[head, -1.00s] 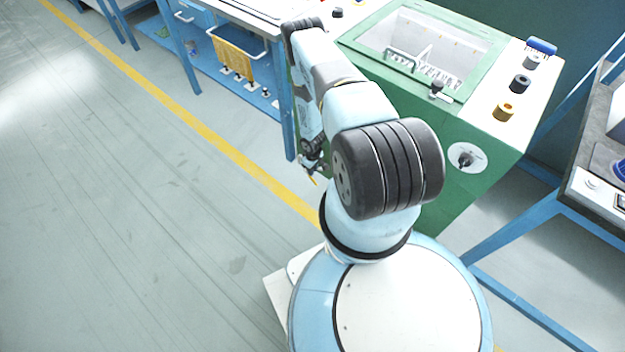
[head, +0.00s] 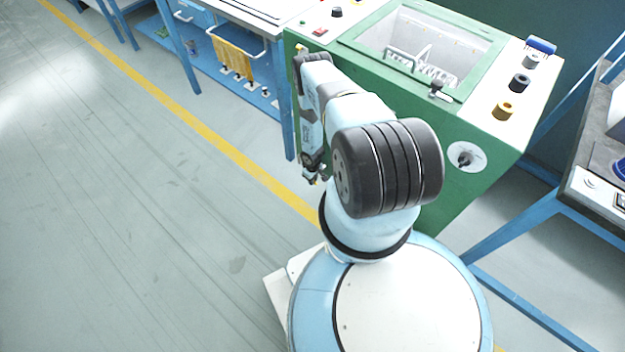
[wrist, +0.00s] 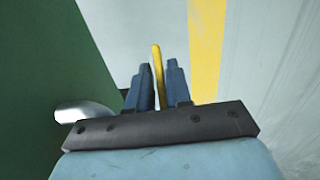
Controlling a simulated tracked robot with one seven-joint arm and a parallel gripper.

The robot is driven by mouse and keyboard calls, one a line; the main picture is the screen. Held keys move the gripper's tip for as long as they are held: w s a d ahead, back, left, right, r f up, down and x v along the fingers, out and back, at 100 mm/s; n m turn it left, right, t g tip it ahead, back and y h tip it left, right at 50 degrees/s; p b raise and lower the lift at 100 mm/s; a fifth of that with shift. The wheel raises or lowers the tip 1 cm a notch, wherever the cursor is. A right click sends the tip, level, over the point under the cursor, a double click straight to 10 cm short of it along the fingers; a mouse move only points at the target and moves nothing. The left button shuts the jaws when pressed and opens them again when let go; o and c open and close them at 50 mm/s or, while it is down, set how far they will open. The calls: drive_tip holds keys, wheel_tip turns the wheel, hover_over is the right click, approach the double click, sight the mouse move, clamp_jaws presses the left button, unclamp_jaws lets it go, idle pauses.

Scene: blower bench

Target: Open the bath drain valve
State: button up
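The green bath (head: 425,170) stands ahead, with its glazed lid on top. A yellow lever (wrist: 157,70), which looks like the drain valve's handle, shows in the wrist view, standing beside the green wall. My gripper (wrist: 159,75) has its two dark blue fingers on either side of the lever, with narrow gaps, and seems open around it. The lever's tip sticks out past the fingertips. A metal pipe-like part (wrist: 85,112) comes off the green wall at left; its join with the lever is hidden. In the head view my gripper (head: 314,178) hangs low beside the bath's left side.
A round plate with a black knob (head: 465,157) is on the bath's front. Yellow and black knobs line its right top edge. Floor at left is clear.

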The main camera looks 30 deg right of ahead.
clamp_jaws()
